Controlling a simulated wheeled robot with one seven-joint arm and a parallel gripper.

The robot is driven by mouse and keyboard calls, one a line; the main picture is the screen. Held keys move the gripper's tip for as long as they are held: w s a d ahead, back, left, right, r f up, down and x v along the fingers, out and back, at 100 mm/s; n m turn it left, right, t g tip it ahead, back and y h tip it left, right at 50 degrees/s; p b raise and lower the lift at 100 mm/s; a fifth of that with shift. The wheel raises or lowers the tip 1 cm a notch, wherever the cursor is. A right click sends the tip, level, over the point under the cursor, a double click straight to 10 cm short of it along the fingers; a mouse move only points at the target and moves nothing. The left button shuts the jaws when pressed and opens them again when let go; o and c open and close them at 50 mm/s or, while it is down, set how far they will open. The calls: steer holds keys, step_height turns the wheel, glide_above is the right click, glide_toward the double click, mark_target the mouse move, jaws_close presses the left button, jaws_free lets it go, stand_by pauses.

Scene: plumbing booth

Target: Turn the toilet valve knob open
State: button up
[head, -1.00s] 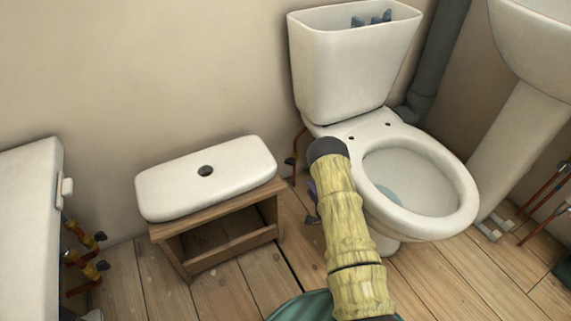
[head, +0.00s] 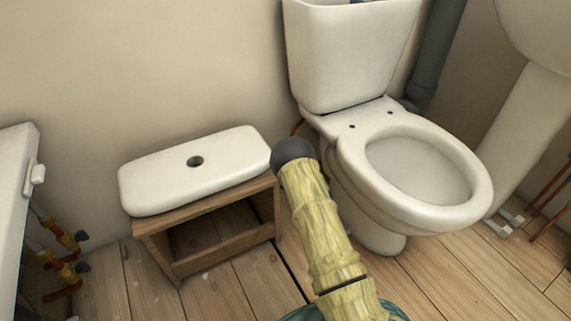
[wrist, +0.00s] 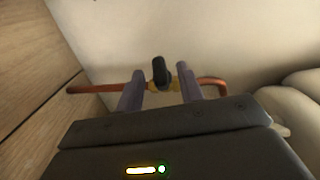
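The toilet valve's black knob (wrist: 161,72) sits on a brass body in a copper pipe (wrist: 96,88) in the wrist view. My gripper (wrist: 161,76) is open, with its two purple-grey fingers on either side of the knob and a visible gap to each. Whether the fingertips reach past the knob I cannot tell. In the head view the toilet (head: 410,170) stands behind my yellow arm, and only a bit of the copper pipe (head: 297,127) shows. The knob and my gripper are hidden there by the arm.
A wooden stool (head: 210,226) bearing a white cistern lid (head: 225,168) stands close left of my arm. The sink pedestal (head: 525,135) is at the right. Other pipes with valves (head: 60,240) are at the left edge. A wall (wrist: 200,30) lies close behind the knob.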

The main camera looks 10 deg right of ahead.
steer(key=shift+b+x, duration=0.5)
steer(key=shift+x, duration=0.5)
steer(key=shift+w, duration=0.3)
steer(key=c, duration=0.8)
steer(key=shift+a, duration=0.15)
jaws_close()
